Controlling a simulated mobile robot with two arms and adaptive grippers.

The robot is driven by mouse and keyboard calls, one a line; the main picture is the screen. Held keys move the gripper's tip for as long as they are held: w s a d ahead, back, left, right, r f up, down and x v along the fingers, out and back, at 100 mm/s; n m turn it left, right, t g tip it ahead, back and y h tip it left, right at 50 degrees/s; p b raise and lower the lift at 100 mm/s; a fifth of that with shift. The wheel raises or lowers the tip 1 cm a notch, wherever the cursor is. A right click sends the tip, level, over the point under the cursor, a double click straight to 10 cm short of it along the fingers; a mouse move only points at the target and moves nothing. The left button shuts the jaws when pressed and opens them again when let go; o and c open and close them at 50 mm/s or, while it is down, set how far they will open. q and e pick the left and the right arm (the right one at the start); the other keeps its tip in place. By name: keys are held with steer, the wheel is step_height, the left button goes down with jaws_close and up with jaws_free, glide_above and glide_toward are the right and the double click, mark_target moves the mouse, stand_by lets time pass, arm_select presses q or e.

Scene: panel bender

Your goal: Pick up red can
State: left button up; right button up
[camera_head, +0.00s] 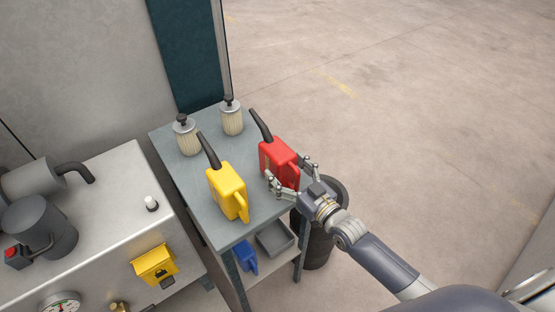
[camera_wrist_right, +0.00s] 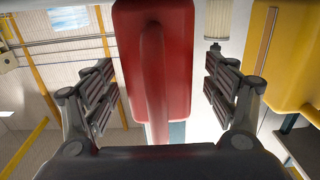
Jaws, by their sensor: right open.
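The red can (camera_head: 275,157) stands on the grey table, with its black spout tilted up to the left in the head view. My right gripper (camera_head: 289,177) is at the can's near right side, with one finger on each side of it. In the right wrist view the red can (camera_wrist_right: 170,60) and its handle fill the middle, between the open fingers of the right gripper (camera_wrist_right: 165,95). Gaps show between both fingers and the can there. My left gripper is in neither view.
A yellow can (camera_head: 228,188) stands left of the red can on the table (camera_head: 180,176). Two pale ribbed bottles (camera_head: 187,138) stand at the back. A lower shelf holds a grey tray (camera_head: 274,240) and a blue item (camera_head: 245,255). A dark barrel (camera_head: 318,245) stands beside the table.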

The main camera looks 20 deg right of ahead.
steer(key=shift+x, duration=1.55)
steer(key=shift+d+r, duration=0.1)
steer(key=c, duration=1.3)
steer(key=shift+r, duration=0.1)
steer(key=shift+c, duration=0.9)
steer(key=shift+r, duration=0.1)
